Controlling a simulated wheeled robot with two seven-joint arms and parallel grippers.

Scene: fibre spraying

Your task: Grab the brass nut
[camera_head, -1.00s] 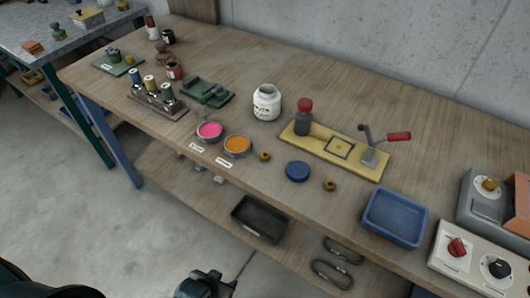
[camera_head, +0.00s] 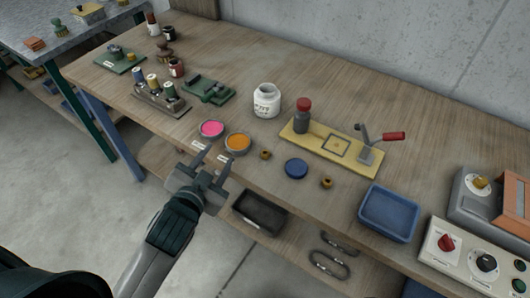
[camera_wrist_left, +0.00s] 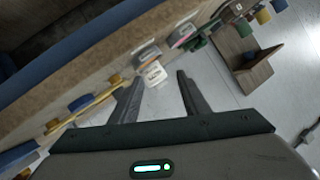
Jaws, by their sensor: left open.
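Two small brass nuts sit near the table's front edge in the head view. One nut (camera_head: 265,154) is right of the orange dish, and the other nut (camera_head: 327,182) is right of the blue lid (camera_head: 296,168). My left gripper (camera_head: 212,162) is open and empty at the table's front edge, below the pink and orange dishes and left of the nearer nut. In the left wrist view the open fingers (camera_wrist_left: 158,80) have nothing between them that they touch; a brass-coloured piece (camera_wrist_left: 115,80) shows left of them. My right gripper is not in view.
The pink dish (camera_head: 211,129) and orange dish (camera_head: 237,143) stand close to the left gripper. A white jar (camera_head: 266,101) and a yellow board with a red-handled lever (camera_head: 335,149) stand behind the nuts. A blue tray (camera_head: 389,213) is to the right.

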